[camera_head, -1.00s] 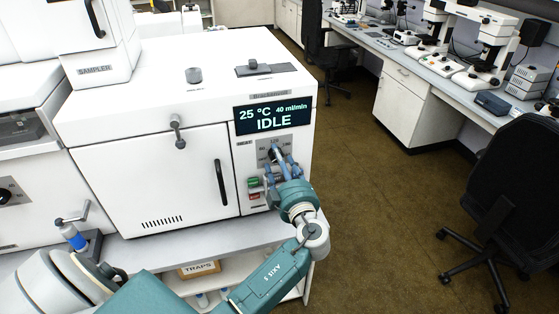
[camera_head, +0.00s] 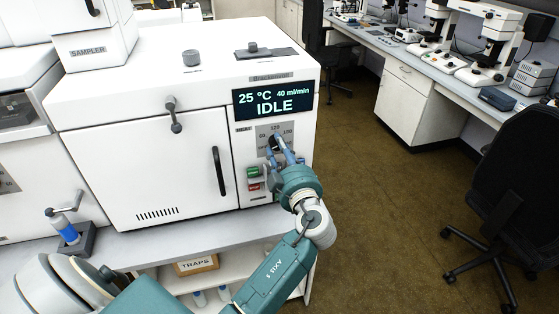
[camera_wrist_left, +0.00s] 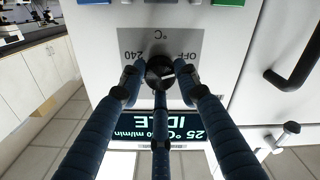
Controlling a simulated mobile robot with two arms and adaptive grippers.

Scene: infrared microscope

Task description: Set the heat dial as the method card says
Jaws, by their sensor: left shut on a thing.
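The heat dial (camera_head: 272,144) is a dark round knob on a grey scale plate (camera_head: 262,130) under the display (camera_head: 259,104). The plate shows 60 and 120 at its top. The display reads 25 °C, 40 ml/min, IDLE. My left gripper (camera_head: 281,150) is shut on the dial, its fingers hiding part of the knob and scale. In the left wrist view the dial (camera_wrist_left: 159,70) sits between the fingertips, with OFF and 240 showing upside down beside it. A light mark shows on the knob; its exact setting is unclear. No method card is readable. My right gripper is out of view.
A green button (camera_head: 253,171) and a red button (camera_head: 254,187) sit close to my left gripper. The oven door handle (camera_head: 219,171) is to their left.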

